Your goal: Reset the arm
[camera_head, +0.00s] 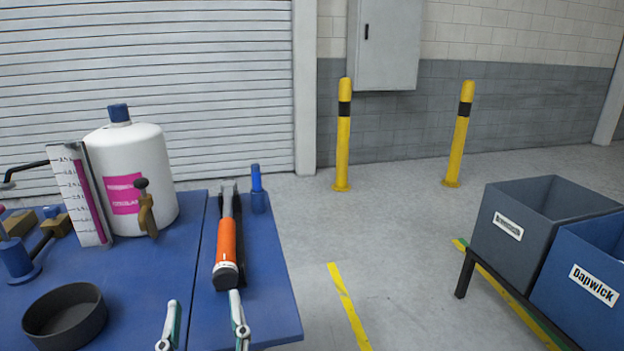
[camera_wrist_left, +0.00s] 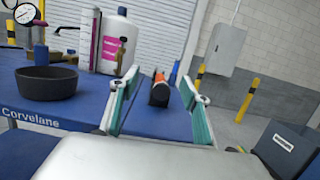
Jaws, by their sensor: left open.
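My left gripper (camera_head: 203,325) shows at the bottom of the head view, its two fingers spread apart with nothing between them. It also shows in the left wrist view (camera_wrist_left: 158,105), open and empty, at the near edge of the blue table (camera_head: 285,310). An orange and black tool (camera_head: 229,245) lies on the table just beyond the fingers. It shows between the fingers in the wrist view (camera_wrist_left: 160,92) but farther off, and I see no grip on it. My right gripper is in neither view.
A black round bowl (camera_head: 65,318), a white jug (camera_head: 138,165) and a marked upright scale (camera_head: 80,195) stand on the table's left. A grey bin (camera_head: 500,228) and a blue bin (camera_head: 580,300) stand at right. Yellow posts (camera_head: 343,140) stand behind. Open floor lies between table and bins.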

